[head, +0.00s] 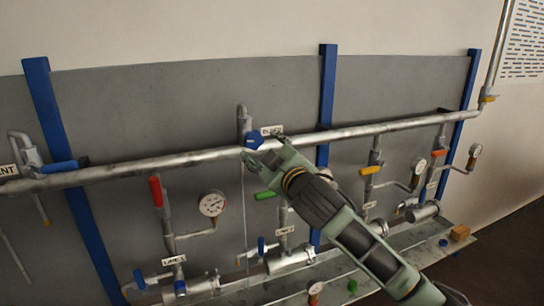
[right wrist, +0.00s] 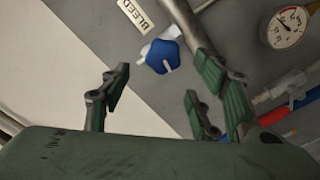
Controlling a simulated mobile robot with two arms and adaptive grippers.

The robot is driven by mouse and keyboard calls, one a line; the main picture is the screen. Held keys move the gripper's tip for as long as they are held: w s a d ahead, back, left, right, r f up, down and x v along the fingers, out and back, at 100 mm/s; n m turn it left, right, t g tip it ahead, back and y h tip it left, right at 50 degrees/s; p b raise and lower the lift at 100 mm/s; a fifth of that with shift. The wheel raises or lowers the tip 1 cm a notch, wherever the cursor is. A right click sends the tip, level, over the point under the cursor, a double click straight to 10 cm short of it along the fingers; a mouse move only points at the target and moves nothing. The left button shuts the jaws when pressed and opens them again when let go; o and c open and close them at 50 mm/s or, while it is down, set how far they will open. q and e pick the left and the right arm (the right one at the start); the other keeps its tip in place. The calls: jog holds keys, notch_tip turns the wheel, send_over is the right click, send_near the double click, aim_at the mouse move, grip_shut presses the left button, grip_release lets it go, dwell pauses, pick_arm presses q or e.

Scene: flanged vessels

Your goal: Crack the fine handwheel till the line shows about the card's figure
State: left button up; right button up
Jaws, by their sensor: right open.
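The blue fine handwheel (head: 253,140) sits on a short fitting on the long horizontal pipe, beside a label that reads BLEED in the right wrist view (right wrist: 137,14). The handwheel also shows in the right wrist view (right wrist: 163,57), ahead of the fingers. My right gripper (head: 264,152) is close to the handwheel in the head view. In the right wrist view its fingers (right wrist: 158,88) are spread and empty, with the handwheel beyond the gap. A round dial gauge (head: 212,204) stands lower left; its reading is too small to tell. My left gripper is out of view.
The long pipe (head: 130,165) crosses the grey panel, with blue uprights (head: 326,100). A red lever (head: 155,191), a green handle (head: 264,195) and a yellow handle (head: 370,170) stand below it. A printed sheet (head: 527,42) hangs on the right wall, illegible. Flanged vessels (head: 291,259) sit low.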

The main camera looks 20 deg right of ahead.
jog(key=shift+s, duration=1.9)
dwell(2.8)
